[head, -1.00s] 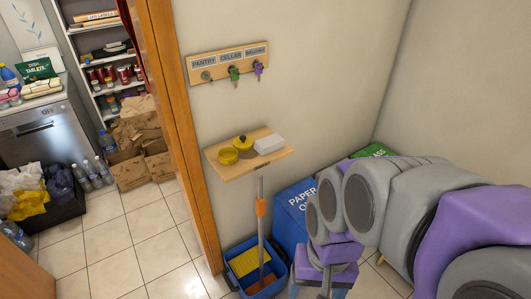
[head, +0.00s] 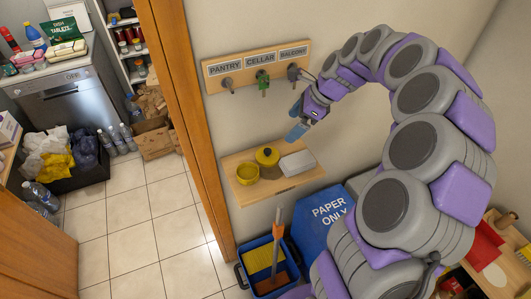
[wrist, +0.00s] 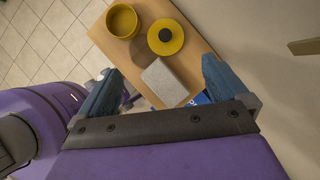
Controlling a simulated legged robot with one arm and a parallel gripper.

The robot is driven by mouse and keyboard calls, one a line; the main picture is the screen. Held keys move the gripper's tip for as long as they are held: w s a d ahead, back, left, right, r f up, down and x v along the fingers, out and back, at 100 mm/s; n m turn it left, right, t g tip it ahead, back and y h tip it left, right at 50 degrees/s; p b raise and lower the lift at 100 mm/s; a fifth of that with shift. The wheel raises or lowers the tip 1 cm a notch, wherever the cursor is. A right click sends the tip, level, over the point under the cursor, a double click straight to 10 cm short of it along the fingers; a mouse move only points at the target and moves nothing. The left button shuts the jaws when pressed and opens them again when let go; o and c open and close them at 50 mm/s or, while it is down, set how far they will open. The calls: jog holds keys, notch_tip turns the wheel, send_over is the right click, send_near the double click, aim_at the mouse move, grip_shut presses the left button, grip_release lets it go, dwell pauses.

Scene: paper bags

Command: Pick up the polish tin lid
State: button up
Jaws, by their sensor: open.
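The polish tin lid (head: 267,156) looks to be the yellow round piece with a dark knob on the small wooden wall shelf (head: 286,184). In the wrist view the lid (wrist: 165,37) is seen from above, beyond my fingertips. The open yellow tin (head: 247,172) stands to its left, and it also shows in the wrist view (wrist: 122,20). My gripper (head: 297,122) is above the shelf, up and right of the lid in the head view.
A pale grey block (head: 297,164) lies right of the lid. A key rack (head: 258,66) hangs on the wall above. Below are a blue paper bin (head: 325,212) and a blue bucket (head: 268,268) with an orange-gripped handle. A wooden door frame (head: 185,130) stands left.

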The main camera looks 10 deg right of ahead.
jog(key=b, duration=0.2)
send_near(269, 150)
jog(key=f, duration=0.1)
jog(key=x, duration=0.2)
jog(key=b+x, duration=0.1)
jog(key=x, duration=0.1)
jog(key=shift+s+a, duration=0.1)
jog(key=shift+a, duration=0.3)
jog(key=shift+a+f, duration=0.2)
jog(key=shift+a, duration=0.1)
jog(key=x, duration=0.1)
jog(key=b+x, duration=0.1)
jog(key=x, duration=0.1)
jog(key=b+x, duration=0.1)
jog(key=shift+w+d+f, duration=0.25)
jog(key=shift+w+f, duration=0.05)
jog(key=shift+w, duration=0.1)
jog(key=shift+a, duration=0.3)
jog(key=shift+c, duration=0.8)
jog(key=c, duration=0.7)
jog(key=shift+o, duration=0.2)
